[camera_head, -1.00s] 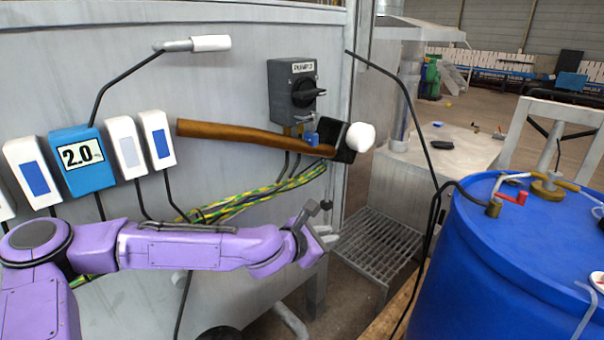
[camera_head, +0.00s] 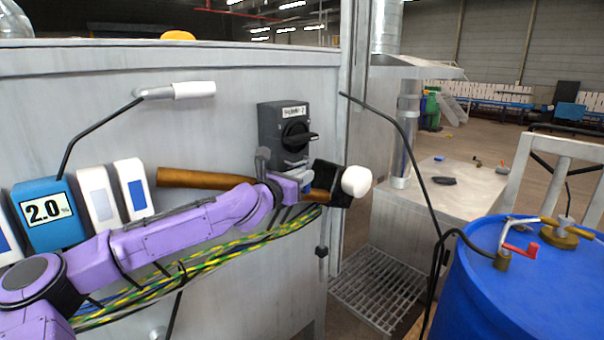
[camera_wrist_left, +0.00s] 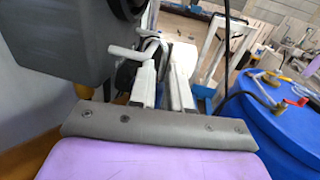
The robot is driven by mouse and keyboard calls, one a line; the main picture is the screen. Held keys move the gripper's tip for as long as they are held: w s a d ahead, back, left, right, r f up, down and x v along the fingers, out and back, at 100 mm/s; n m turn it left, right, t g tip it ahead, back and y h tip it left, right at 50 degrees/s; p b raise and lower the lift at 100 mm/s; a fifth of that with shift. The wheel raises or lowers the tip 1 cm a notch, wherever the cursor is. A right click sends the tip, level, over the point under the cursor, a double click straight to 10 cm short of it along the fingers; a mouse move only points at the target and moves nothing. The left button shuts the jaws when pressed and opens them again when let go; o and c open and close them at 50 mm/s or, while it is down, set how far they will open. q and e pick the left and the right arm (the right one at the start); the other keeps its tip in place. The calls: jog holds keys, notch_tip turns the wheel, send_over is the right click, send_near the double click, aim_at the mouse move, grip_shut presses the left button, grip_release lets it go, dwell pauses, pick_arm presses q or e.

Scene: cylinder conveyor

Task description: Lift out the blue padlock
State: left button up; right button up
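The grey switch box (camera_head: 287,134) with a black rotary handle is on the metal panel. The blue padlock shows only as a small blue patch (camera_head: 307,187) below the box, mostly hidden by my left gripper. My left gripper (camera_head: 278,160) is at the lower edge of the box, in front of the mallet handle. In the left wrist view its two pale fingers (camera_wrist_left: 164,78) stand apart, with a metal loop near their tips. No padlock body shows clearly between them. My right gripper is not in view.
A mallet with a wooden handle (camera_head: 190,178) and a black and white head (camera_head: 340,183) lies across below the box. Yellow-green cables (camera_head: 225,248) run below my left arm. A blue drum (camera_head: 520,290) stands at the right; a metal grate (camera_head: 380,290) is low in the middle.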

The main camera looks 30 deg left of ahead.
pick_arm(q)
jog(key=shift+w, duration=0.25)
jog(key=shift+c, duration=0.3)
grip_shut()
jog(key=shift+r, duration=0.1)
